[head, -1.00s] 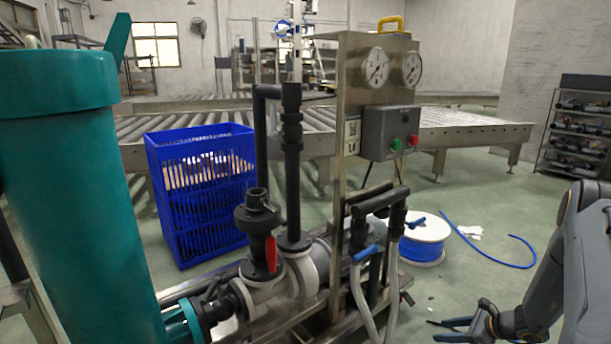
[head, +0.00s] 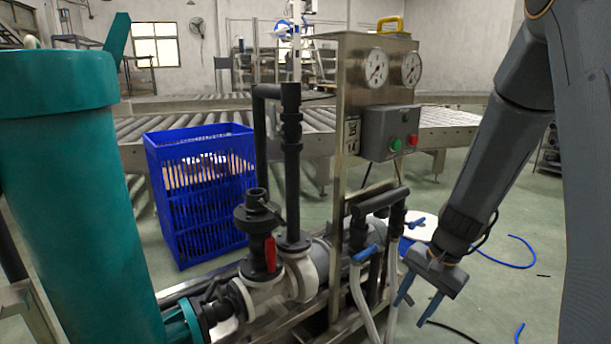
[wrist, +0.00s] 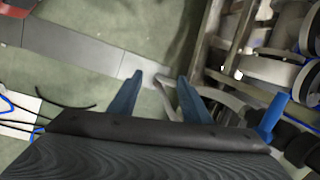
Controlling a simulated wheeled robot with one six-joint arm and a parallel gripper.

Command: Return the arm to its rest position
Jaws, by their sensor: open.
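My gripper (head: 422,304) hangs from my arm at the right of the head view, with its blue fingers pointing down. The fingers are apart and nothing is between them. It is just right of the pump stand's grey hoses, apparently not touching them. In the wrist view my gripper (wrist: 160,95) is also open and empty, over green floor and close to the metal frame.
The pump stand has a control box (head: 389,132), two gauges and a blue-handled valve (head: 365,253). A teal tank (head: 75,190) stands left, a blue crate (head: 205,240) behind. A white and blue hose reel (head: 420,226) is partly hidden behind my arm. Floor at right is mostly clear.

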